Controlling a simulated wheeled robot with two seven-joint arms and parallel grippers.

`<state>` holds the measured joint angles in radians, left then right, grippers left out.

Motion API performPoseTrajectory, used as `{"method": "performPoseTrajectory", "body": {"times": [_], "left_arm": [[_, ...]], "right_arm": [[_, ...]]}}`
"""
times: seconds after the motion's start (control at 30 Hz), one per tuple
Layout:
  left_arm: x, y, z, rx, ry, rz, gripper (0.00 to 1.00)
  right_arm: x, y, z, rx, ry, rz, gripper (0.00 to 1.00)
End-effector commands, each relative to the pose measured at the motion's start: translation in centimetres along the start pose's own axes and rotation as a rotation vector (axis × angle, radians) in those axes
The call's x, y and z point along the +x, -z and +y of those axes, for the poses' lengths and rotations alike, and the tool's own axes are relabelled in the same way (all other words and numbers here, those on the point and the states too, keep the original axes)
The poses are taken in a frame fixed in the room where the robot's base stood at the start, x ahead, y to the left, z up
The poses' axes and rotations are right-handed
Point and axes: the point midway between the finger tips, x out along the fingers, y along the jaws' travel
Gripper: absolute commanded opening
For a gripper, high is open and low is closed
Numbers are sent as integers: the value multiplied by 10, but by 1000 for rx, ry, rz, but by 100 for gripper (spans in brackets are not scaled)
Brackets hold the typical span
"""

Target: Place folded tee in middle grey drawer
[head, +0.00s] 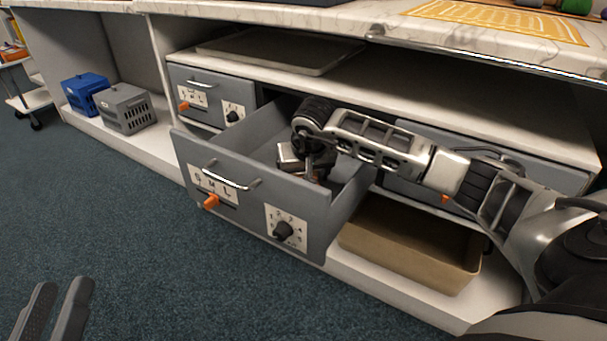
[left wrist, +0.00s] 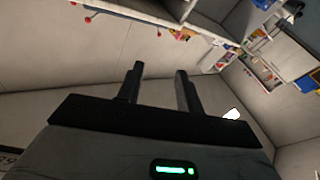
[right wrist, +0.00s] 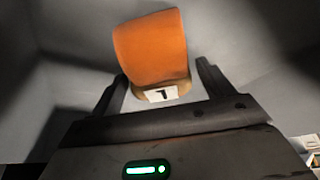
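The middle grey drawer (head: 262,205) is pulled out, between a grey drawer on the left (head: 210,85) and one on the right (head: 480,195). My right gripper (head: 310,172) reaches down into it, fingers hidden or unclear in the head view. In the right wrist view, the orange folded tee (right wrist: 150,48), with a white tag, lies against the grey drawer interior. The right fingers (right wrist: 162,75) are apart, one on each side of its near end, with a visible gap. My left gripper (head: 58,310) is open and empty, away from the drawer.
A tan bin (head: 410,245) sits on the low shelf right of the drawer. Blue (head: 83,92) and grey (head: 125,108) crates stand on the left shelf. A tray (head: 280,50) lies above the drawers, under the marble countertop (head: 480,45). The carpet in front is clear.

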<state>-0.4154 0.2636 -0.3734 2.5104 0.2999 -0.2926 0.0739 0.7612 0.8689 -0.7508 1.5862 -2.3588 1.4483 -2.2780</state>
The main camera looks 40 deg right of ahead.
Motion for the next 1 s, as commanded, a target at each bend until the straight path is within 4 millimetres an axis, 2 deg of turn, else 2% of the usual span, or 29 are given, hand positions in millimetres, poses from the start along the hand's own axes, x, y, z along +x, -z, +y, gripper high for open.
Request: {"method": "performPoseTrajectory", "body": {"times": [0.23, 0.33, 0.47, 0.63, 0.8, 1.0], "left_arm": [[0, 1, 0, -3, 0, -2, 36], [0, 1, 2, -21, -1, -18, 36], [-9, -19, 3, -139, 37, -130, 36], [-21, -36, 9, -259, 67, -253, 36], [-21, -39, 5, -197, 85, -281, 36], [-23, -42, 2, -167, 97, -300, 36]], "right_arm": [[-1, 0, 0, 0, 0, 0, 80], [-9, 2, 0, -1, 0, 1, 80], [-32, 4, 0, -1, 0, 2, 80], [-71, 4, 1, -2, -1, 4, 80], [-102, 3, 0, -1, 0, 2, 80], [-121, 2, 0, 0, -1, 0, 80]]}}
